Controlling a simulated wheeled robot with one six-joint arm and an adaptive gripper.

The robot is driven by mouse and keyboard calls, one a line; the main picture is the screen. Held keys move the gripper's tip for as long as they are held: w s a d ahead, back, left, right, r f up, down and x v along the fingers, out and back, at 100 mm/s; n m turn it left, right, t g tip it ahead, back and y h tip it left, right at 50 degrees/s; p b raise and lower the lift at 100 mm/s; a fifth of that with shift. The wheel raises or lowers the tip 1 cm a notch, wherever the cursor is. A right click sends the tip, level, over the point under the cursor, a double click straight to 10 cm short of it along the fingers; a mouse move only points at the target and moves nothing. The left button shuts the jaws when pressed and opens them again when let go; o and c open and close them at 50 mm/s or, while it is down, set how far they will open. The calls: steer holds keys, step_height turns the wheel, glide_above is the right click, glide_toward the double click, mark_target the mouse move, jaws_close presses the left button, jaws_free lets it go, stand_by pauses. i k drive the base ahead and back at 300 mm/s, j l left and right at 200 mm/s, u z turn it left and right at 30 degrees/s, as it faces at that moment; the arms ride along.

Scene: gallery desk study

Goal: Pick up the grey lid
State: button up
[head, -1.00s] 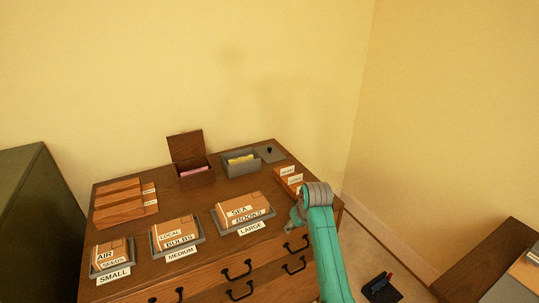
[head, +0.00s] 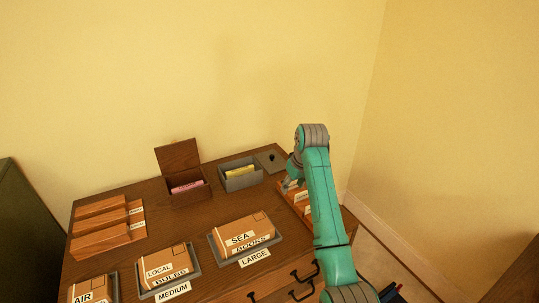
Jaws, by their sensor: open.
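The grey lid (head: 270,161) lies flat at the back right of the desk, with a small dark knob near its middle. It is beside the open grey box (head: 241,180), which holds a yellow item. My gripper (head: 290,186) is open, small in view and partly hidden by my arm. It appears just in front of the lid and to its right, near the wooden slots at the desk's right edge. I cannot tell its height above the desk.
An open brown box (head: 187,193) with pink contents stands left of the grey box. Parcels on trays, such as the large parcel (head: 240,232), line the front. A wooden rack (head: 107,240) is at left. The yellow wall rises close behind the desk.

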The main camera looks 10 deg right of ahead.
mark_target(272, 162)
steer(key=i, duration=0.95)
